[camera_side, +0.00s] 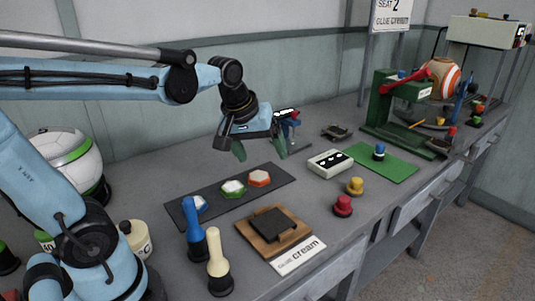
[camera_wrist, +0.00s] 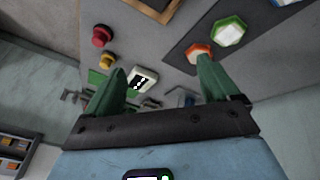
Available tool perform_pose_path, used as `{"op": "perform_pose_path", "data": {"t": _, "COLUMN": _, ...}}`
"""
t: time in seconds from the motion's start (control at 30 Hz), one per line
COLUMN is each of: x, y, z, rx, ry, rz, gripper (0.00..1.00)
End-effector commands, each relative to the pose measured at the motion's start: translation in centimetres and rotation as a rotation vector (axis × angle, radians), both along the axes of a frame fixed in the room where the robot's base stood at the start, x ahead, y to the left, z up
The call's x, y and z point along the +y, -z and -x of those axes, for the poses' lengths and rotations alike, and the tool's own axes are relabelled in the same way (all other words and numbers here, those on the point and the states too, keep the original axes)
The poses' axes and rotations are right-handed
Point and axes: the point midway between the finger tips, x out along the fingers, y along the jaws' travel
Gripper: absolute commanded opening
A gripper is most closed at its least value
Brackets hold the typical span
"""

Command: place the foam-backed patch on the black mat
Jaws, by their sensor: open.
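Three hexagonal, white-topped patches lie in a row on a long dark mat (camera_side: 250,197): orange-rimmed (camera_side: 259,177), green-rimmed (camera_side: 232,188) and blue-rimmed (camera_side: 200,203). I cannot tell from here which has foam backing. A square black pad (camera_side: 274,222) lies on a wooden board (camera_side: 247,237) in front of the mat. In the wrist view, the orange-rimmed patch (camera_wrist: 198,50) is by the right finger, with the green-rimmed one (camera_wrist: 229,30) farther off.
A green press (camera_side: 400,105) stands farther back. Blue (camera_side: 195,230) and cream (camera_side: 218,262) upright handles stand in front of the mat's left end.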

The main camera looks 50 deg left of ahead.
Motion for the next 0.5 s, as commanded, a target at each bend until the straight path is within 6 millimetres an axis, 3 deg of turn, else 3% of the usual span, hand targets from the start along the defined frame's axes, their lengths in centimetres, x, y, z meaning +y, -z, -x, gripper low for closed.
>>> {"op": "perform_pose_path", "data": {"t": 0.2, "x": -3.5, "y": 1.8, "z": 4.0, "rx": -0.115, "ry": 0.409, "rz": -0.175, "gripper": 0.88}}
{"op": "perform_pose_path", "data": {"t": 0.5, "x": -5.1, "y": 3.4, "z": 5.9, "rx": -0.187, "ry": 0.648, "rz": -0.302, "gripper": 0.88}}
